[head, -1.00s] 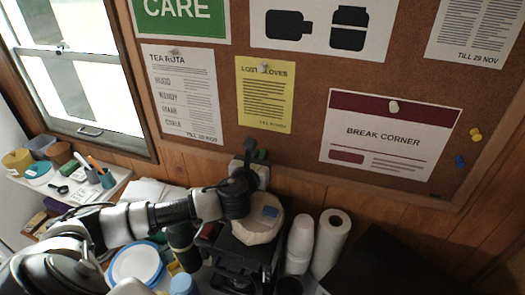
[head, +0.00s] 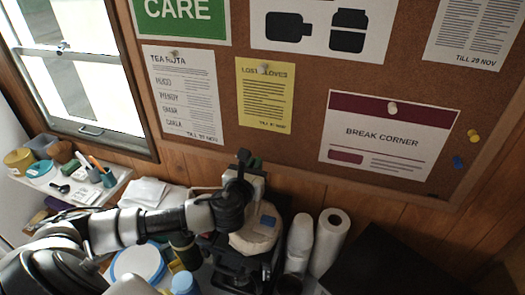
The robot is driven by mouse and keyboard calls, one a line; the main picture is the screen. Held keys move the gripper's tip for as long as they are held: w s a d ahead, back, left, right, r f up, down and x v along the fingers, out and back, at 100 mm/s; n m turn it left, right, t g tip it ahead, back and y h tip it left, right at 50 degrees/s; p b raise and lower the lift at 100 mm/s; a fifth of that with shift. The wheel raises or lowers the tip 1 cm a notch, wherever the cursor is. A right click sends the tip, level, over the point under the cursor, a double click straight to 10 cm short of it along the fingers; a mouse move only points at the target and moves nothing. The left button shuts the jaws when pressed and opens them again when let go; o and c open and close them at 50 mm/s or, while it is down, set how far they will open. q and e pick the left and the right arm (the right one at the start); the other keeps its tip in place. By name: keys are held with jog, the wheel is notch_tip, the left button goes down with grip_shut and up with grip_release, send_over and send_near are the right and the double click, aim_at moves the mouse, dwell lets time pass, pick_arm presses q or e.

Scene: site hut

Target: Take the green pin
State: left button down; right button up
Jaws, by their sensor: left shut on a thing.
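My left gripper (head: 248,163) is in front of the lower edge of the cork board (head: 300,150), below the yellow lost gloves notice. It is shut on the green pin (head: 257,162), of which a small dark green part shows at the fingertips. The rest of the pin is hidden by the fingers. I cannot tell exactly how far the pin is from the board. My right gripper is not in view.
Notices are pinned on the board, among them a yellow one (head: 264,95) and a break corner sheet (head: 390,140). Paper rolls (head: 332,240) and a blue-lidded tub (head: 138,264) stand below.

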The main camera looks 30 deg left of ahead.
pick_arm(q)
jog(key=shift+s, duration=0.15)
jog(key=shift+s+d+r+p, duration=0.2)
jog(key=shift+s+r+p, duration=0.3)
jog(key=shift+s, duration=0.25)
jog(key=shift+s+d+r+p, duration=0.15)
jog(key=shift+s+r+p, duration=0.35)
jog(key=shift+s, duration=0.3)
jog(key=shift+s+d+r+p, duration=0.2)
jog(key=shift+s+r+p, duration=0.15)
jog(key=shift+s+p, duration=0.35)
